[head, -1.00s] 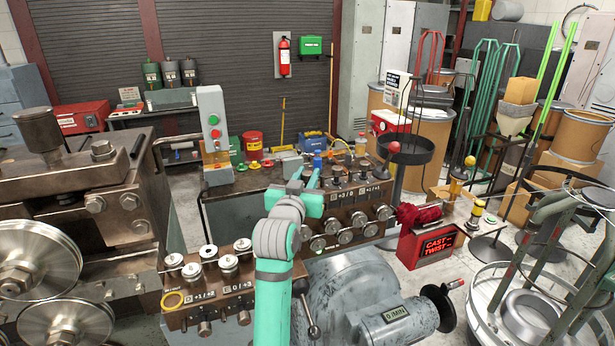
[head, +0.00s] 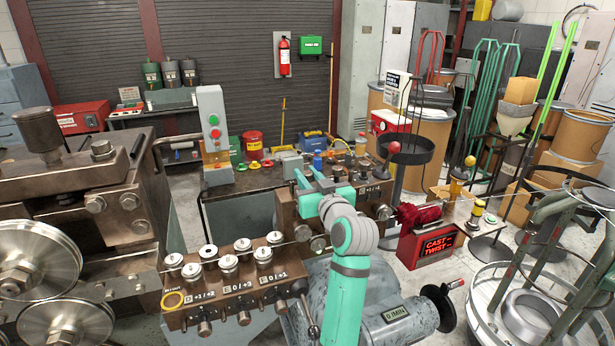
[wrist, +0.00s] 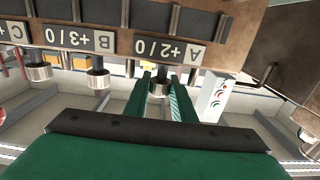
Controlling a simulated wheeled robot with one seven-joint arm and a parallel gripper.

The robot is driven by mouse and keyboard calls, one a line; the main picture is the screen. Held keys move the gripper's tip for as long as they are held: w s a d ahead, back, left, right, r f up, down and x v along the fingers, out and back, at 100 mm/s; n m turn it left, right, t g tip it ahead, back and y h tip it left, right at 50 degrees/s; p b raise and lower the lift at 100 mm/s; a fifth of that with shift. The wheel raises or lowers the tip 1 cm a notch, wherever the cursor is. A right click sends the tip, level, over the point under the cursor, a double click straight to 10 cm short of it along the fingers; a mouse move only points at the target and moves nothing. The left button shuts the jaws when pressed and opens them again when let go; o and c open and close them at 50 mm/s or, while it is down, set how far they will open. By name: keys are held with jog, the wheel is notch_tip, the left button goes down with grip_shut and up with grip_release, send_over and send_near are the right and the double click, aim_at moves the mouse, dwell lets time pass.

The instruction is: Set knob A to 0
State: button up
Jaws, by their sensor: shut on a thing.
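In the wrist view, knob A (wrist: 159,88) is a round metal knob on a shaft below an upside-down plate reading "A +2/0" (wrist: 166,49). My gripper (wrist: 160,80) is shut on knob A, one green finger on each side of it. In the head view, my gripper (head: 306,178) is at the far left end of the rear brown roller block (head: 284,205). Knob A is hidden there behind the block and my gripper.
Knob B (wrist: 98,80) and knob C (wrist: 38,72) stand beside knob A in the wrist view. A switch box with green and red buttons (head: 212,118) stands left of my gripper.

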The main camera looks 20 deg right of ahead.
jog(key=n+g+y, duration=0.1)
jog(key=n+y, duration=0.1)
jog(key=y, duration=0.2)
jog(key=n+g+y, duration=0.1)
jog(key=n+y, duration=0.2)
jog(key=y, duration=0.1)
jog(key=shift+d, duration=0.2)
jog(key=shift+a+n+g+y, duration=0.15)
jog(key=shift+n+g+y, duration=2.05)
jog(key=shift+y, duration=0.4)
jog(key=shift+f+g, duration=0.1)
jog(key=shift+g, duration=0.2)
jog(key=o, duration=0.8)
jog(key=shift+w+a, duration=0.1)
jog(key=shift+o, duration=1.3)
jog(key=shift+d, duration=0.25)
jog(key=shift+a, duration=0.3)
jog(key=shift+d, duration=0.2)
